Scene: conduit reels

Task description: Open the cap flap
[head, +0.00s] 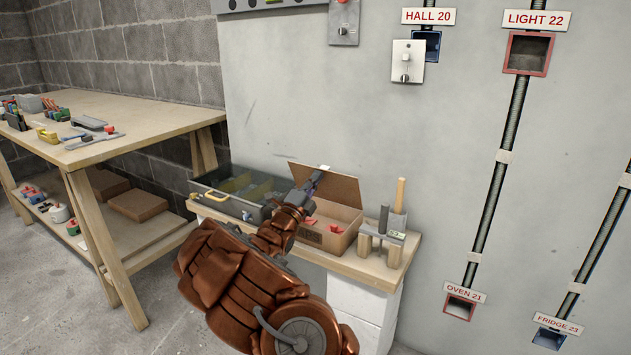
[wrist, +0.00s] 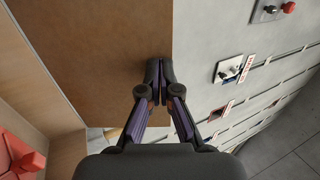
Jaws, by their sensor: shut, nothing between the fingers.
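A cardboard box (head: 312,236) with red caps in it stands on a small wooden bench. Its brown flap (head: 338,188) stands raised at the back of the box, and part of the inside shows. In the wrist view the flap (wrist: 95,45) fills the upper left, and red caps (wrist: 20,155) show at the lower left. My gripper (head: 321,173) is at the upper part of the flap, partly in front of it. In the wrist view my gripper (wrist: 160,68) is shut and empty, its tips at the flap's right edge. I cannot tell whether they touch it.
A dark divided tray (head: 232,205) with a yellow handle stands left of the box. A small wooden stand (head: 382,240) with tools is on its right. The grey wall panel (head: 300,110) rises behind. A workbench (head: 150,115) stands at the left.

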